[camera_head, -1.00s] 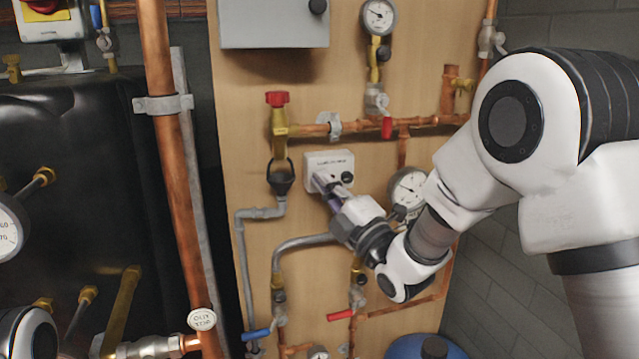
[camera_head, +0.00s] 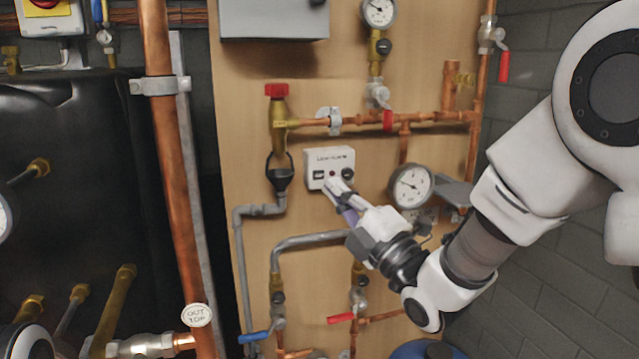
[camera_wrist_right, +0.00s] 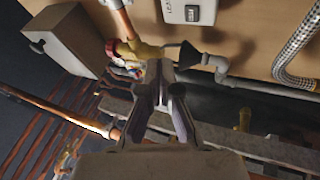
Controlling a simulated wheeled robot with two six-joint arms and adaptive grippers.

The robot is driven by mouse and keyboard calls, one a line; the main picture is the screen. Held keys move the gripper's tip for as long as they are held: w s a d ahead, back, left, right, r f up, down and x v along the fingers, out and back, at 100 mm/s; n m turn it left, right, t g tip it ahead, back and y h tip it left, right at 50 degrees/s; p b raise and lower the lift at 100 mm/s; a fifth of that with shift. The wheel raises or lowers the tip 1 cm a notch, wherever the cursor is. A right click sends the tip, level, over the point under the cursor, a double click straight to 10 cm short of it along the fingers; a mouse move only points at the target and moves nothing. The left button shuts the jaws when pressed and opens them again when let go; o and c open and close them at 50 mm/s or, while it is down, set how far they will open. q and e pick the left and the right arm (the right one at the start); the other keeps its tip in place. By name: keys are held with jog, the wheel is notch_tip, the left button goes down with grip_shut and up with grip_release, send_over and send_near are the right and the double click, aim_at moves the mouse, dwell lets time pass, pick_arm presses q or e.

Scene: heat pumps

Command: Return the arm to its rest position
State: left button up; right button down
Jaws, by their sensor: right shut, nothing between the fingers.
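My right gripper (camera_head: 340,196) is shut and empty. In the head view it lies just below and in front of a small white control box (camera_head: 328,165) on the wooden board, overlapping its lower edge. I cannot tell whether it touches the box. My right arm comes in from the right side. In the right wrist view the closed fingers (camera_wrist_right: 168,84) point toward the pipework, and the white box (camera_wrist_right: 190,12) shows at the top, apart from the fingertips.
A pressure gauge (camera_head: 411,186) is close to the right of my gripper. A red-capped brass valve (camera_head: 278,118) and a black funnel (camera_head: 279,174) are to its left. A thick copper pipe (camera_head: 172,190) runs down at the left, beside a black tank (camera_head: 85,190). A brick wall is at the right.

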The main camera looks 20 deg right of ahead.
notch_tip(320, 180, down, 35)
jog(key=s+d+m+g+h, duration=0.2)
jog(key=m+g+h, duration=0.25)
jog(key=g, duration=0.35)
jog(key=s+d+f+m+g+h, duration=0.25)
jog(key=s+f+m+g, duration=0.3)
jog(key=s+f, duration=0.9)
jog(key=s+d+f+m+g, duration=0.1)
jog(key=s+f+m+g, duration=0.2)
jog(key=s, duration=0.4)
jog(key=s+d+f+m+g+h, duration=0.1)
jog(key=s+f+m+g, duration=0.3)
jog(key=s+m, duration=0.4)
jog(key=shift+d+f, duration=0.45)
jog(key=shift+f, duration=0.15)
